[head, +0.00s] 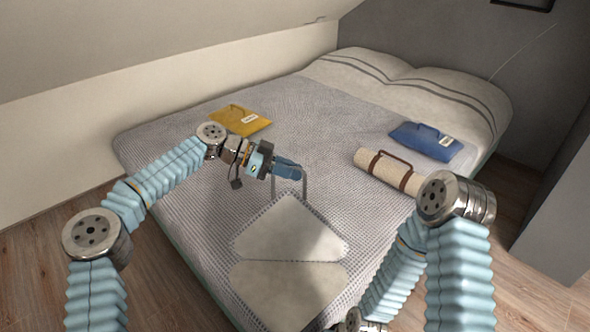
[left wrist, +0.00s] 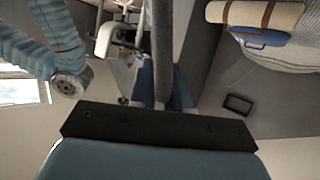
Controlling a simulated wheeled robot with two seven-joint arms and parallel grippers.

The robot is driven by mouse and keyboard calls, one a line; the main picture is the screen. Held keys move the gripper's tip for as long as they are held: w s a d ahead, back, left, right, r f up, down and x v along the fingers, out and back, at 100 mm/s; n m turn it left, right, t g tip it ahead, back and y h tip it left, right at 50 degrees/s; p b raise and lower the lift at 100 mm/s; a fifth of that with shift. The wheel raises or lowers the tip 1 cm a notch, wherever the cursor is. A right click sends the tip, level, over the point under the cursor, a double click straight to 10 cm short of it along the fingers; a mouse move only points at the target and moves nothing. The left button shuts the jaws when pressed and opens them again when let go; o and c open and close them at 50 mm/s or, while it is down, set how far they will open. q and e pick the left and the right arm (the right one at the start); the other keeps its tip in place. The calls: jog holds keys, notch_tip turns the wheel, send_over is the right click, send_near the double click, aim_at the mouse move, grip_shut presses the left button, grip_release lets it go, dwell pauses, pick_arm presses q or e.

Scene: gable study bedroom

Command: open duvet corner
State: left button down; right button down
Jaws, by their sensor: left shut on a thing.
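The grey textured duvet (head: 190,165) covers the bed. Near its front edge is a pale, plain area split by a crosswise line: an upper flap-like part (head: 288,230) and a lower part (head: 285,287). A grey loop handle (head: 304,186) stands at the top of the upper part. My left gripper (head: 297,170) is shut on this loop, above the duvet. In the left wrist view, a grey bar (left wrist: 162,50) runs up from between the blue fingers.
A yellow folder (head: 241,120) lies on the duvet at the left. Pillows (head: 425,90) are at the back. Walls and a sloped ceiling close in behind.

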pick_arm(q)
jog(key=shift+d+f, duration=0.1)
jog(key=shift+f, duration=0.15)
jog(key=c, duration=1.2)
grip_release()
jog(key=shift+o, duration=0.2)
jog(key=shift+r, duration=0.1)
jog(key=v, duration=1.4)
